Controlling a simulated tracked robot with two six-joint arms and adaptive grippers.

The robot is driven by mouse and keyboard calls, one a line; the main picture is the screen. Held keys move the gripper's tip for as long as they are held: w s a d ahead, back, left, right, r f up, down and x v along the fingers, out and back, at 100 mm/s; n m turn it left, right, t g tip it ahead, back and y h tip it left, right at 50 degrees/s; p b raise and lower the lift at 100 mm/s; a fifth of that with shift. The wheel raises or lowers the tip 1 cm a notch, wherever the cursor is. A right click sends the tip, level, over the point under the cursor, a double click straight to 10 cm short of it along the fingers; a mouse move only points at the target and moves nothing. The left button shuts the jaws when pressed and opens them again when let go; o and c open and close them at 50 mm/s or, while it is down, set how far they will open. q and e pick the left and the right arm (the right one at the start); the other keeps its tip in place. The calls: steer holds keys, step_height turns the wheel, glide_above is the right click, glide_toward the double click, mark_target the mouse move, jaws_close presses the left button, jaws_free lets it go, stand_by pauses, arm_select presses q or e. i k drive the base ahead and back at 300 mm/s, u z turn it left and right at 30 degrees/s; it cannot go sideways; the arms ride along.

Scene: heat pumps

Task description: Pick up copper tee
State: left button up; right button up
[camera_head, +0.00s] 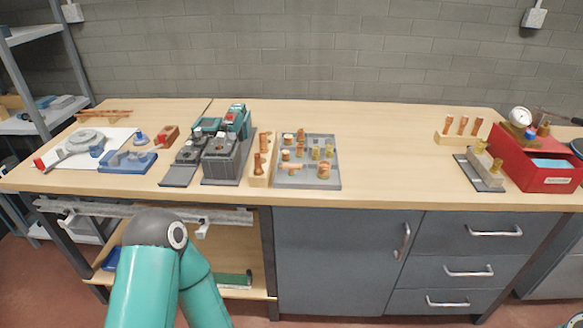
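A grey tray (330,183) on the workbench holds several small copper and brass fittings. A copper piece that looks like the tee (292,168) lies near the tray's front left; it is small, so its exact shape is hard to tell. A wider copper fitting (324,170) stands to its right on the same tray. Neither of my grippers is in view.
A wooden rack (260,177) with copper pieces stands left of the tray, beside dark machines (222,158). A red case (550,183) and another wooden rack (448,139) stand at the right. The bench (395,165) is clear between tray and right-hand items.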

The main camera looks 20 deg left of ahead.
mark_target(290, 166)
steer(key=z, duration=0.05)
steer(key=i, duration=0.85)
